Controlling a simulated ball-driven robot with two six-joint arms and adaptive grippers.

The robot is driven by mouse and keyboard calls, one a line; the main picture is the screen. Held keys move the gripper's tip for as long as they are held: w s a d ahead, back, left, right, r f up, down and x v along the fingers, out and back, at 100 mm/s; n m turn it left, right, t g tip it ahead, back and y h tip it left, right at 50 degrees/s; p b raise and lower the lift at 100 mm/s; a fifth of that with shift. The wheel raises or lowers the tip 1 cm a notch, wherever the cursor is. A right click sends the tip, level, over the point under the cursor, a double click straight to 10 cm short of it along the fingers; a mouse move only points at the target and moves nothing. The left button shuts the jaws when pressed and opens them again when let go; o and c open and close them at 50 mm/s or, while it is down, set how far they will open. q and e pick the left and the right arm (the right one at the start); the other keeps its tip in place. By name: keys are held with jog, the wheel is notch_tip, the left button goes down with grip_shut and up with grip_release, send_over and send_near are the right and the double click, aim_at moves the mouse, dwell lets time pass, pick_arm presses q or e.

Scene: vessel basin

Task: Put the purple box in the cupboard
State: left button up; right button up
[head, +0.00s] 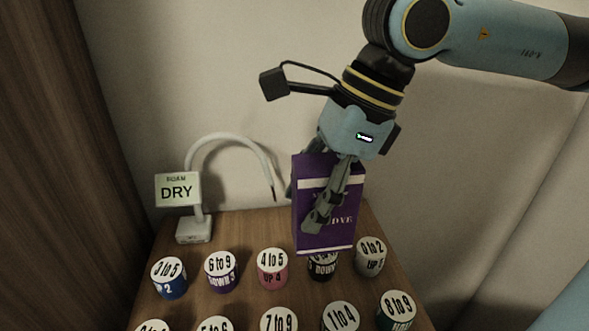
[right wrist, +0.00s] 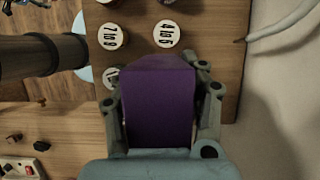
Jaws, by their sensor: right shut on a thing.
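The purple box (head: 312,229) is upright, with a white band near its top and partly hidden lettering on its front. My right gripper (head: 318,212) reaches down from above and is shut on it, with one finger across the front face. The box is at the back of the wooden table, and its lower edge overlaps a cup in the picture. In the right wrist view the purple box (right wrist: 158,105) sits between both fingers of the right gripper (right wrist: 160,112). My left gripper is not in view. I cannot make out a cupboard for certain.
Several labelled cups, such as the pink one (head: 272,272) and the blue one (head: 169,280), stand in rows on the table (head: 240,226). A sign reading DRY (head: 178,190) and a curved white spout (head: 235,140) are at the back left. A dark wooden panel (head: 60,160) stands at left.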

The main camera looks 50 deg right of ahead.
jog(key=shift+w+d+f+b, duration=0.65)
jog(key=shift+w+f+b, duration=0.35)
jog(key=shift+f+b, duration=0.35)
jog(key=shift+w+d+f+b, duration=0.7)
jog(key=shift+w+f+b, duration=0.3)
jog(key=shift+f+b, duration=0.3)
jog(key=shift+w+d+f+b, duration=0.65)
jog(key=shift+w+f+b, duration=0.45)
jog(key=shift+f, duration=0.4)
jog(key=shift+s, duration=0.1)
jog(key=shift+f, duration=0.15)
jog(key=o, duration=1.3)
